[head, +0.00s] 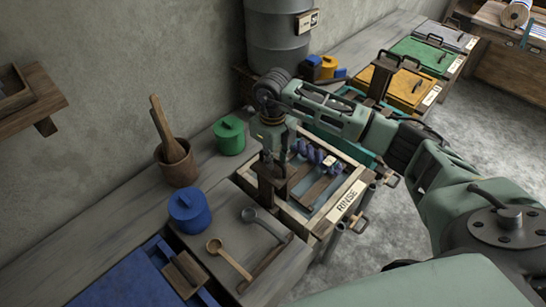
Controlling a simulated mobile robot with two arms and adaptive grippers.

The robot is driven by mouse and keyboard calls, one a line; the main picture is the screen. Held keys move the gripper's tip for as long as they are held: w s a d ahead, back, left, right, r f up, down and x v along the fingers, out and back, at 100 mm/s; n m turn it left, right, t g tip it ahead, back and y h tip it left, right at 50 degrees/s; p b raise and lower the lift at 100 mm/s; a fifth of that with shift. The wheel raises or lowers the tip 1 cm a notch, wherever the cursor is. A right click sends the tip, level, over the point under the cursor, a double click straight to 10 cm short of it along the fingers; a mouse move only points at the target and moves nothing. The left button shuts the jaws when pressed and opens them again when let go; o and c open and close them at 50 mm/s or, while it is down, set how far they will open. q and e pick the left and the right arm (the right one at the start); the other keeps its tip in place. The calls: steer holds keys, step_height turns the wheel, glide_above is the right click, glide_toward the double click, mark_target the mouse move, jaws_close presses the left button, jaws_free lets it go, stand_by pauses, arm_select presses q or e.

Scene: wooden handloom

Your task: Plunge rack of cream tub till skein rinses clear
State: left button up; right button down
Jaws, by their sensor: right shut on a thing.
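The cream tub (313,219) with a RINSE label is set into the bench at the middle of the head view. A dark wooden rack (267,186) stands in it, with slats inside the tub. A bluish-purple skein (311,153) shows at the tub's far side, partly hidden by my arm. My right gripper (272,158) points down at the tub's left side, shut on the rack's upright handle. The water is hard to make out, so I cannot tell how clear it is. My left gripper is not in view.
A wooden spoon (230,259) and grey ladle (263,223) lie left of the tub. Blue (189,211) and green (229,136) lidded pots and a mortar-like wooden pot (178,166) stand nearby. A blue vat (130,280) is at lower left; an orange-lidded vat (399,86) lies beyond.

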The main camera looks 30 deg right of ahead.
steer(key=shift+f+b, duration=5.25)
steer(key=shift+f, duration=1.85)
steer(key=shift+r, duration=0.15)
step_height(320, 180, up, 11)
steer(key=p, duration=0.7)
steer(key=shift+w, duration=0.1)
steer(key=shift+r+p, duration=1.4)
steer(key=shift+r, duration=0.8)
steer(key=c, duration=0.6)
jaws_free()
steer(key=shift+f, duration=0.1)
steer(key=shift+o, duration=0.2)
